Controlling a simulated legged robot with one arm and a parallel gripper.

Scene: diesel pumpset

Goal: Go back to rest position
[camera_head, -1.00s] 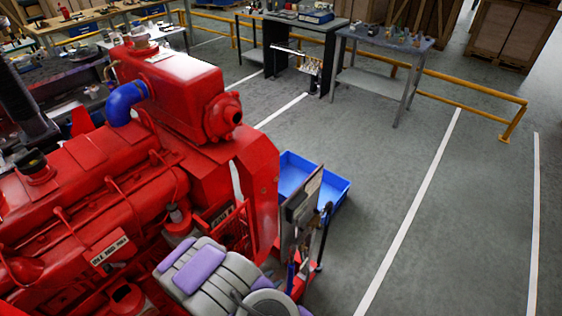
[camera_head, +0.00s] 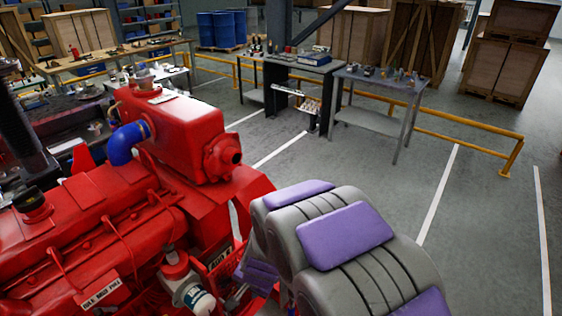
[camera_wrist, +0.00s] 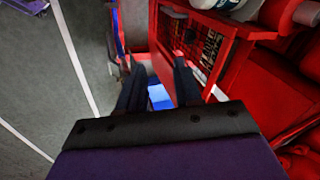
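My gripper (camera_wrist: 157,66) shows in the wrist view with its two dark fingers apart and nothing between them. Past the gap lie a blue bin (camera_wrist: 159,95) and the red frame of the engine (camera_wrist: 225,25). In the head view, my grey and purple arm is raised and folded at the lower right, and it hides my gripper. The red diesel engine (camera_head: 95,225) fills the left of that view, close beside my arm.
A workbench (camera_head: 375,83) and a black stand (camera_head: 305,68) stand beyond the engine. A yellow rail (camera_head: 455,130) runs behind them, with wooden crates (camera_head: 510,55) farther back. Grey floor with white lines lies open to the right.

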